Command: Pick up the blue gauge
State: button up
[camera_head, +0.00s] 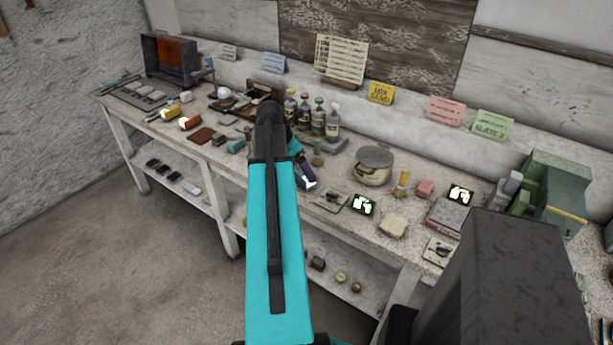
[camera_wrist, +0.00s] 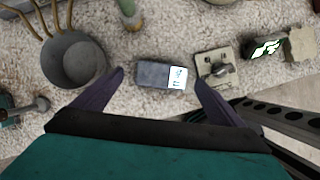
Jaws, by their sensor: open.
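The blue gauge (camera_wrist: 152,72) is a small blue-grey box with a white display at its right end. In the wrist view it lies on the pale speckled bench top. My gripper (camera_wrist: 159,82) is open, with its two dark purple fingers on either side of the gauge's near edge. I see no clear contact, and the height of the fingers above the bench is hard to judge. In the head view my gripper (camera_head: 303,170) is over the middle of the bench, and the gauge is mostly hidden by it.
A beige plate with a knob (camera_wrist: 216,68) lies close right of the gauge. A grey cup (camera_wrist: 72,60) with brown sticks stands left, and a green item (camera_wrist: 130,14) stands beyond. A lit green-screen device (camera_head: 362,205), dark bottles (camera_head: 318,118) and a round grey-lidded pot (camera_head: 374,165) are nearby.

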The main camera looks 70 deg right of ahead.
aim_at(303, 174)
dwell(0.3)
jog(key=shift+s+p+x, duration=0.2)
jog(key=shift+p+x, duration=0.65)
jog(key=shift+x, duration=1.7)
jog(key=shift+a, duration=0.2)
jog(key=c, duration=1.4)
jog(key=shift+o, duration=0.2)
jog(key=shift+r, duration=0.1)
